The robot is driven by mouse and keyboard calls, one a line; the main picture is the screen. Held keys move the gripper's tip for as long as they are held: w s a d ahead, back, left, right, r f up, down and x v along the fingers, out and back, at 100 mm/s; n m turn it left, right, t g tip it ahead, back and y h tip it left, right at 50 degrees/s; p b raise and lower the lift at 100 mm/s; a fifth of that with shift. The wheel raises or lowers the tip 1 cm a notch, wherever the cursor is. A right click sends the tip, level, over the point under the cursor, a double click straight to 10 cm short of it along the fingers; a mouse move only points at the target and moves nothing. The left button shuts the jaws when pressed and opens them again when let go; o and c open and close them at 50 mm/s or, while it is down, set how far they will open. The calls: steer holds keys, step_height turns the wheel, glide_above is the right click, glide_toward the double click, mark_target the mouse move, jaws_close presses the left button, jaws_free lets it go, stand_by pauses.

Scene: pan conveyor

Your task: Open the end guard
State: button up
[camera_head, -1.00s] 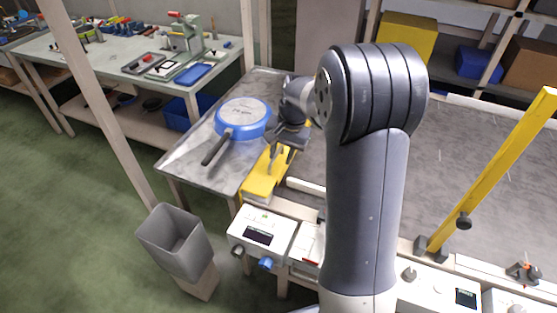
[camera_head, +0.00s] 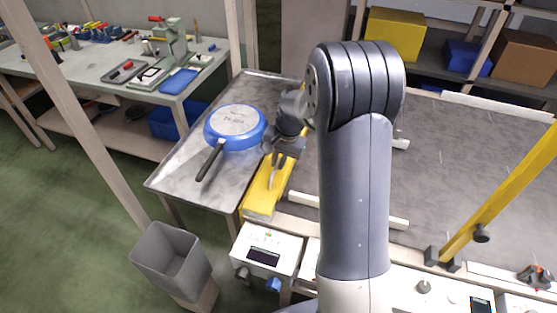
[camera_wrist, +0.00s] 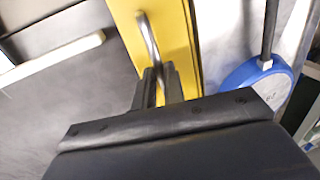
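The end guard (camera_head: 261,200) is a yellow panel between the metal side table and the conveyor bed. In the wrist view, the yellow panel (camera_wrist: 178,35) carries a bent metal bar handle (camera_wrist: 147,36). My gripper (camera_head: 277,158) is over the guard's far part in the head view. In the wrist view, the two dark fingers of my gripper (camera_wrist: 159,85) stand close together with the near end of the handle between them, and they appear shut on it. The fingertips' exact contact is partly hidden.
A blue pan (camera_head: 235,127) lies upside down on the metal side table (camera_head: 170,181), left of the guard. The conveyor bed (camera_head: 440,150) is right of it. A yellow post (camera_head: 505,190), a control box (camera_head: 266,250) and a grey bin (camera_head: 172,262) stand nearby.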

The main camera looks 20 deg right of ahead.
jaws_close()
steer(key=shift+r, duration=0.15)
